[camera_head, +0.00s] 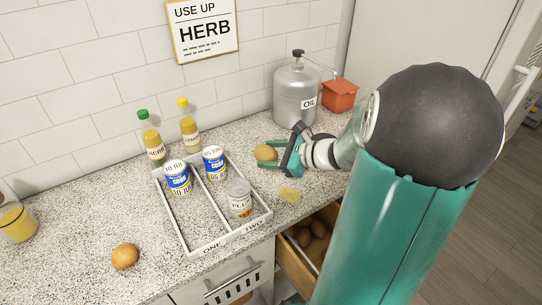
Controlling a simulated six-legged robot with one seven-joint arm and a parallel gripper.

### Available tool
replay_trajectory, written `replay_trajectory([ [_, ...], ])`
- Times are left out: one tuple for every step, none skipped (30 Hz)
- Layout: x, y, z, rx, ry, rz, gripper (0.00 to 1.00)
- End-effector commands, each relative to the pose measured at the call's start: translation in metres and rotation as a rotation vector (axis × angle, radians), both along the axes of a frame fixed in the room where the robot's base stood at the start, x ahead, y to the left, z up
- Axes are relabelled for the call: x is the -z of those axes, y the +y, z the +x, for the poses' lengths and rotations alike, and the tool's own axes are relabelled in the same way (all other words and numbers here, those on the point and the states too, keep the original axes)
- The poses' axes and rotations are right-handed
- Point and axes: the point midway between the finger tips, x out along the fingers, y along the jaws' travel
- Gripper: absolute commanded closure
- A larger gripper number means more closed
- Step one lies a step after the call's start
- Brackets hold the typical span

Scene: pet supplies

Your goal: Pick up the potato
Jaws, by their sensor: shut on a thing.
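A brown potato (264,153) is between the fingers of my gripper (269,154), over the counter to the right of the tray. My gripper is shut on it, and the teal fingers hide part of it. I cannot tell whether the potato still touches the counter. Another round, orange-brown item (124,256) lies on the counter at the front left; it may be an onion or a potato. Several brown potatoes (314,243) lie in the open drawer below the counter.
A white divided tray (186,223) labelled ONE and TWO holds two blue cans (178,178) and a PLU jar (239,199). Two bottles (152,140), a grey oil container (295,95) and an orange pot (339,95) stand behind.

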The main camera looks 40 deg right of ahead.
Motion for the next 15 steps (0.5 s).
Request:
replay_trajectory([
  [-0.003,0.004,-0.007,0.001,0.0,-0.003,0.75],
  [-0.005,0.007,-0.01,0.0,0.001,-0.002,0.75],
  [-0.008,0.01,-0.015,0.001,0.001,-0.002,0.75],
  [-0.009,0.013,-0.019,0.001,0.0,-0.002,0.75],
  [-0.011,0.015,-0.022,0.001,0.001,-0.002,0.75],
  [-0.014,0.018,-0.027,0.001,0.0,-0.003,0.75],
  [-0.016,0.021,-0.03,-0.001,0.0,-0.004,0.75],
  [-0.017,0.023,-0.034,0.0,0.0,-0.002,0.75],
  [-0.02,0.026,-0.038,-0.001,0.0,-0.004,0.75],
  [-0.022,0.029,-0.042,-0.001,0.0,-0.004,0.75],
  [-0.023,0.031,-0.045,-0.001,0.001,-0.003,0.75],
  [-0.026,0.034,-0.049,-0.001,0.0,-0.002,0.75],
  [-0.027,0.035,-0.052,0.0,0.0,-0.002,0.75],
  [-0.028,0.037,-0.054,0.0,0.0,-0.001,0.75],
  [-0.03,0.039,-0.058,0.0,0.0,-0.002,0.75],
])
